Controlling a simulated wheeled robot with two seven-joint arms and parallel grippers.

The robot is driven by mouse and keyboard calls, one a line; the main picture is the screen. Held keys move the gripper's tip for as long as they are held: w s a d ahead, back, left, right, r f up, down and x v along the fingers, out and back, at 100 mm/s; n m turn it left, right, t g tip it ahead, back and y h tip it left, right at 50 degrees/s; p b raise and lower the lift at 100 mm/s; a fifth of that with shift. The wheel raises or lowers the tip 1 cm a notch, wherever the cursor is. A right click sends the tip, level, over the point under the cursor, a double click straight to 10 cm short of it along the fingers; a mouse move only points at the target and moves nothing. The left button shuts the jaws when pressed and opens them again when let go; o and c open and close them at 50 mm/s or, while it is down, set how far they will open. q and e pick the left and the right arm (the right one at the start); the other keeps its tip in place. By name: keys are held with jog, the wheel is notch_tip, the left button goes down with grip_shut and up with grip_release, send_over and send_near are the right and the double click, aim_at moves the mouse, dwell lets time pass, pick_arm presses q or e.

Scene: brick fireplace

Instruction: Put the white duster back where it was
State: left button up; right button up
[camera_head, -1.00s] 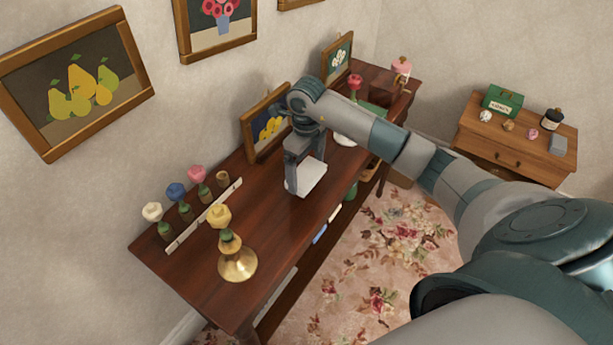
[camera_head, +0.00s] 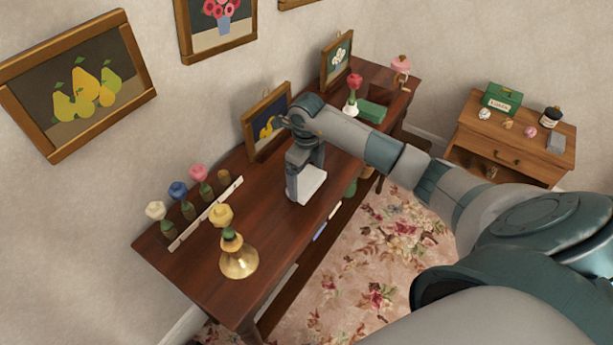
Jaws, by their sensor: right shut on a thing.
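The white duster (camera_head: 312,184) looks like a flat white pad in the head view, near the middle of the dark wooden table (camera_head: 270,207). My right gripper (camera_head: 305,182) reaches down from the right and is shut on it. The gripper covers its left part. The duster is at or just above the tabletop; I cannot tell whether it touches. My left gripper is not in view.
A rack (camera_head: 206,214) with white, blue and pink flower-like heads is left, beside a yellow one in a brass stand (camera_head: 238,261). A framed picture (camera_head: 262,124) leans behind the gripper.

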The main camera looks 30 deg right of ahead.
aim_at(306, 180)
jog(key=o, duration=0.6)
jog(key=shift+o, duration=0.2)
jog(key=shift+r, duration=0.6)
notch_tip(306, 180, up, 11)
jog(key=b, duration=0.4)
